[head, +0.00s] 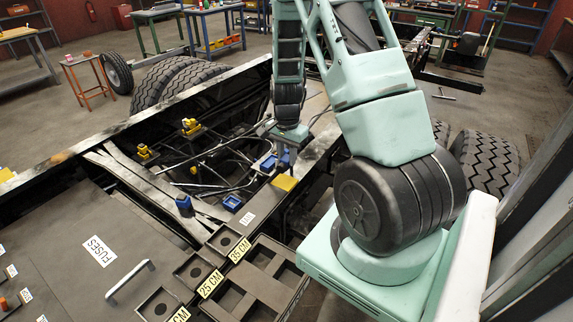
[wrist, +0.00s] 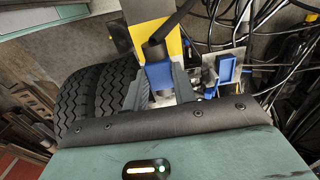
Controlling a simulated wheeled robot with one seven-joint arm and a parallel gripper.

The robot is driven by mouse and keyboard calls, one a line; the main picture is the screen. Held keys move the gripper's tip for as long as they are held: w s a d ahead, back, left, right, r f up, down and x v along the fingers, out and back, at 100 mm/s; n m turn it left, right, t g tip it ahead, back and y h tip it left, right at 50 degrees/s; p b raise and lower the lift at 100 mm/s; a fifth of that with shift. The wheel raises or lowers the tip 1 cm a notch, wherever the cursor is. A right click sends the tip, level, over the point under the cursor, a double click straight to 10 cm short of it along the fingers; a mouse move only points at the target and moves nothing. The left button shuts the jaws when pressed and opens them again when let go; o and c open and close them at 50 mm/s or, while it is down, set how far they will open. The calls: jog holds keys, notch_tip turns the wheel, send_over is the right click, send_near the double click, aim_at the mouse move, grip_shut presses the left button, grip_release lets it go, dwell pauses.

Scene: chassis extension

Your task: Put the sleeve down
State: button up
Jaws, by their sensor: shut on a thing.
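My gripper (head: 284,150) reaches down over the open chassis frame in the head view. In the wrist view its two dark fingers (wrist: 159,72) are shut on a blue piece (wrist: 158,76), seemingly the sleeve, with a dark round part (wrist: 154,50) beside it. In the head view the blue piece (head: 285,160) shows only in part below the gripper. A yellow pad (head: 284,183) lies close by on the chassis; I cannot tell whether the sleeve touches anything below.
A blue holder (head: 232,202) and another blue piece with a dark top (head: 184,206) stand on the chassis to the left. Cables (head: 225,165) run through the frame. Tyres (head: 485,160) stand at right.

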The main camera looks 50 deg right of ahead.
aim_at(287, 158)
jog(key=shift+f+p, duration=0.55)
jog(key=shift+f, duration=1.45)
jog(key=shift+f, duration=0.1)
jog(key=o, duration=1)
